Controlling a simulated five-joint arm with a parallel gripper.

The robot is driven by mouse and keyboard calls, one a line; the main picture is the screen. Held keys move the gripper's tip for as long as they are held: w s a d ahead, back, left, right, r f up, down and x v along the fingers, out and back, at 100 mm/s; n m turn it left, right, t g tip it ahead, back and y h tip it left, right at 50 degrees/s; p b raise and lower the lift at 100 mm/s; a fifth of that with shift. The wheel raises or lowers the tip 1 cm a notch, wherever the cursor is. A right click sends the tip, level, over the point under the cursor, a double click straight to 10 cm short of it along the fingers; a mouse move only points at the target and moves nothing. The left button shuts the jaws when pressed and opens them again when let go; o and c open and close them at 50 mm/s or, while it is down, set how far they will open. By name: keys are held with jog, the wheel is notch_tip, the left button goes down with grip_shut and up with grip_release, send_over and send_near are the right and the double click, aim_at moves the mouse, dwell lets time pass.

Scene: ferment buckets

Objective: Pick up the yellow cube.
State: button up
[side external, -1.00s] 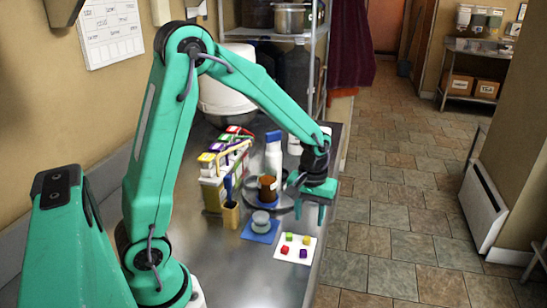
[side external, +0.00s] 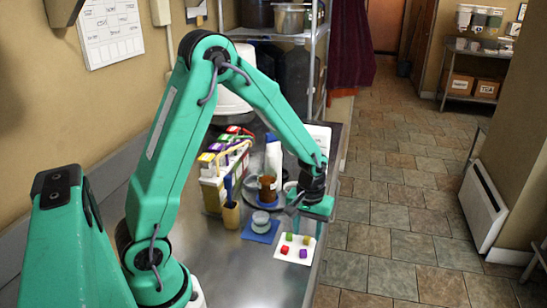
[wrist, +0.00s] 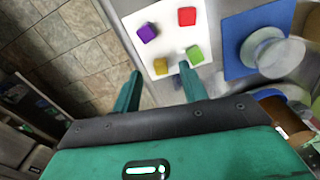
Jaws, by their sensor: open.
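The yellow cube (wrist: 160,66) sits on a white card (wrist: 172,14) in the wrist view. It is also in the side view (side external: 305,241), at the card's far right, looking darker there. A red cube (wrist: 187,16), a purple cube (wrist: 146,33) and a green cube (wrist: 194,54) lie around it with gaps between. My gripper (wrist: 160,72) is open and empty. In the wrist view its two fingers appear on either side of the yellow cube. In the side view my gripper (side external: 306,220) is above the card's far edge, apart from the cubes.
A blue mat (side external: 260,231) with a grey, knobbed round object (side external: 261,218) lies left of the card. The table's right edge is close to the card.

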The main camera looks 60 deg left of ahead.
aim_at(307, 240)
jog(key=shift+f, duration=1.25)
jog(key=shift+c, duration=0.4)
grip_shut()
